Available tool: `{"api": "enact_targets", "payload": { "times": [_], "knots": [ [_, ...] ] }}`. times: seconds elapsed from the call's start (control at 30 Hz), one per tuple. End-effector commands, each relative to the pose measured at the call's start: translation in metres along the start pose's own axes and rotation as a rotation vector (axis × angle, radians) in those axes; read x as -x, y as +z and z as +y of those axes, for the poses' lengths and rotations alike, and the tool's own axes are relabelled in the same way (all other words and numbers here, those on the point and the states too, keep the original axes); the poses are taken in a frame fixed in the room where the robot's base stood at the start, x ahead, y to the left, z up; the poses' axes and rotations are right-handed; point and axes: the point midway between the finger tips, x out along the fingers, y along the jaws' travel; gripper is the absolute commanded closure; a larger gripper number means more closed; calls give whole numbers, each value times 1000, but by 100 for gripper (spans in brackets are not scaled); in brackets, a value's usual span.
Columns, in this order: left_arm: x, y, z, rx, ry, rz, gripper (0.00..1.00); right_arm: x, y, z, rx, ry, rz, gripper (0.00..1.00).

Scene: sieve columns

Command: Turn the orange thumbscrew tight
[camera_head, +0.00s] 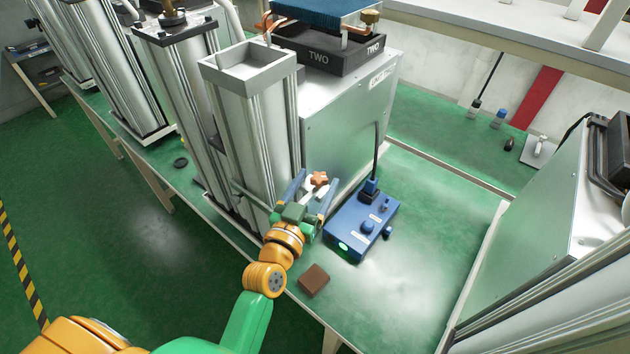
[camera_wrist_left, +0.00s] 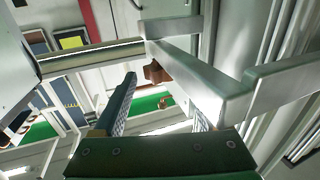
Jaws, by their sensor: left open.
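The orange thumbscrew (camera_head: 319,179) has a lobed knob and sits low beside the tall silver column (camera_head: 252,112). In the left wrist view the thumbscrew (camera_wrist_left: 156,73) looks dark brown-orange, against a grey metal bar. My left gripper (camera_head: 315,186) is open with its blue fingers reaching toward the thumbscrew. In the left wrist view the fingers of my left gripper (camera_wrist_left: 163,95) are spread, and the knob shows between and beyond the tips. I cannot tell whether a finger touches it. My right gripper is not in view.
A blue control box (camera_head: 362,222) with a green light stands just right of my gripper. A brown block (camera_head: 314,280) lies near the table's front edge. A grey cabinet (camera_head: 345,110) stands behind. The green table (camera_head: 440,230) is clear right of the box.

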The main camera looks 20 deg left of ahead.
Motion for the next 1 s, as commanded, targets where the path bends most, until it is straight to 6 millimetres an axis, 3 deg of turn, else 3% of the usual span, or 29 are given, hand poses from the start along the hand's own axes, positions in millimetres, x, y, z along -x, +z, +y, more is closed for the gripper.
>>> {"api": "enact_targets", "payload": {
  "times": [0.17,0.43,0.77,1.0],
  "knots": [
    [0,0,0,0,0,0,25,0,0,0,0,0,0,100],
    [0,0,0,1,0,0,98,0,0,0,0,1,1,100],
    [0,3,-4,-10,117,9,100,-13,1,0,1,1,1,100],
    [-2,7,-8,-9,308,13,100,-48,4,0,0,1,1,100]
  ]
}}
